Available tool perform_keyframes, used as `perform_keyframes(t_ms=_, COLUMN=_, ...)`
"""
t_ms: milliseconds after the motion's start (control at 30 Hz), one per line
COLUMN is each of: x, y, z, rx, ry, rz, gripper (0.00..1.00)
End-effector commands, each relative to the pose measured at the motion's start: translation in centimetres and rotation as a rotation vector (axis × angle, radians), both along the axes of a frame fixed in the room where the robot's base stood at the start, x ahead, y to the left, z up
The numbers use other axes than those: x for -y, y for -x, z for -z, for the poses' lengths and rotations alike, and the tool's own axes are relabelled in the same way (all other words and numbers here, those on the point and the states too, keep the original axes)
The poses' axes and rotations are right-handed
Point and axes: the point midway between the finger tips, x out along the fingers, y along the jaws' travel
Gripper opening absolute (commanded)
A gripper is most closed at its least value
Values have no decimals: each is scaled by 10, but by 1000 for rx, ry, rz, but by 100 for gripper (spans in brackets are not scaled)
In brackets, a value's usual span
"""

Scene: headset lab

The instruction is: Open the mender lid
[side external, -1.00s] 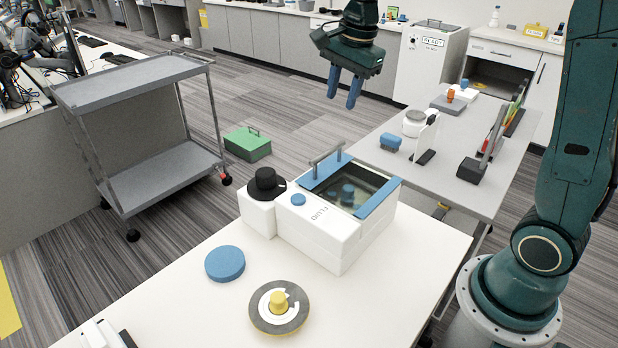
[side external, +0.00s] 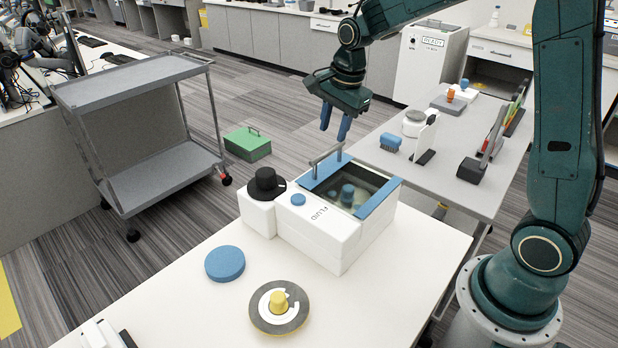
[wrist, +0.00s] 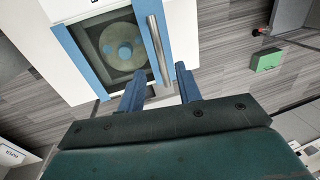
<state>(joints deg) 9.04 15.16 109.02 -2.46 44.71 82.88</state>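The mender is a white box marked FLUID (side external: 340,235) on the white table. Its lid (side external: 350,190) is a clear pane with blue edge strips, lying shut on top. A grey bar handle (side external: 328,163) stands on the lid's far blue strip. Round shapes show dimly through the pane. My gripper (side external: 334,132) is open and empty, fingers down, a little above the handle and apart from it. In the wrist view, the handle (wrist: 159,50) runs toward the gap between the two blue fingertips (wrist: 159,82), and the lid pane (wrist: 120,47) lies to the left.
A black knob (side external: 266,183) on a white block adjoins the mender's left side. A blue disc (side external: 225,263) and a grey disc with a yellow knob (side external: 280,306) lie on the front table. A grey side table (side external: 455,165) holds several tools. A green box (side external: 247,145) stands on the floor.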

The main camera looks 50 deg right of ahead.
Motion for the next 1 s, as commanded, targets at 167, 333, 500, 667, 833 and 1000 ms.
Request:
perform_keyframes(t_ms=167, x=0, y=-5, z=27, rx=-3, ry=-1, rz=-1, gripper=34)
perform_keyframes(t_ms=333, x=0, y=-8, z=45, rx=-3, ry=-1, rz=-1, gripper=34)
perform_keyframes(t_ms=500, x=0, y=-10, z=53, rx=-1, ry=0, rz=-1, gripper=34)
perform_keyframes(t_ms=667, x=0, y=-11, z=54, rx=0, ry=0, rz=-1, gripper=34)
perform_keyframes(t_ms=833, x=0, y=-11, z=54, rx=0, ry=0, rz=-1, gripper=32)
perform_keyframes(t_ms=1000, x=0, y=-11, z=54, rx=0, ry=0, rz=-1, gripper=0)
